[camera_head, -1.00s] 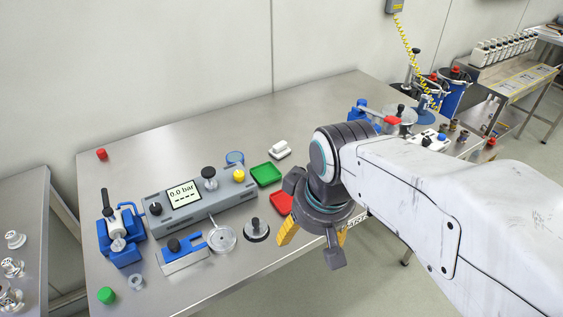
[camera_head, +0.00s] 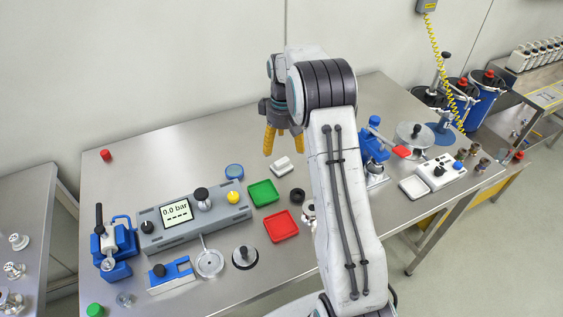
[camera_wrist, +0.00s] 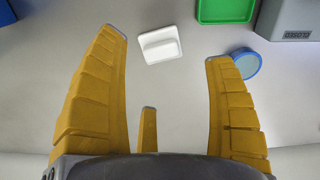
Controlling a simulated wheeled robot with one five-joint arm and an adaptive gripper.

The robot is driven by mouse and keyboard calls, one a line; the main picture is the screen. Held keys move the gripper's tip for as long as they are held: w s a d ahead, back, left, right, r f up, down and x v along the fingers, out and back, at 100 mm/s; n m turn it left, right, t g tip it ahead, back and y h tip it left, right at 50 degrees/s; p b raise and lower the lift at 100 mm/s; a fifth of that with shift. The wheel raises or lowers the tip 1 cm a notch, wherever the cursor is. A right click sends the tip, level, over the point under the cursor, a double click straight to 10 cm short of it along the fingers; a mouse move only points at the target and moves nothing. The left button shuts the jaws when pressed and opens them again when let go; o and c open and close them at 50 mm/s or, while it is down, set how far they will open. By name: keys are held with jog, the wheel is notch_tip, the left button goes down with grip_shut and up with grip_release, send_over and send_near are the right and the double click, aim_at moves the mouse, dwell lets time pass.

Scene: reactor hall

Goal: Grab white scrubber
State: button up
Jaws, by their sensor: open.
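The white scrubber (camera_head: 281,166) is a small white block with a raised grip. It lies on the steel table, behind the green tray. In the wrist view the white scrubber (camera_wrist: 160,45) lies beyond my fingertips, a little left of the middle between them. My gripper (camera_head: 283,150) has yellow fingers, points down and is above the table near the scrubber, apart from it. In the wrist view my gripper (camera_wrist: 165,42) is open, with nothing between its fingers.
A green tray (camera_head: 263,193), a red tray (camera_head: 281,226) and a blue round lid (camera_head: 234,171) are near the scrubber. A grey pressure unit (camera_head: 153,231) stands to the left. A blue press (camera_head: 375,150) stands right of my arm.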

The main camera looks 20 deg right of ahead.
aim_at(282, 160)
jog(key=shift+w+d+f, duration=0.15)
jog(key=shift+f, duration=0.4)
jog(key=shift+w+d+f, duration=0.1)
jog(key=shift+d+f, duration=0.05)
jog(key=shift+f, duration=0.35)
jog(key=shift+w+a+f+p, duration=0.15)
jog(key=shift+f+p, duration=0.45)
jog(key=shift+f, duration=0.95)
jog(key=shift+a+f+p, duration=0.15)
jog(key=shift+f+p, duration=0.45)
jog(key=shift+f, duration=0.95)
grip_shut()
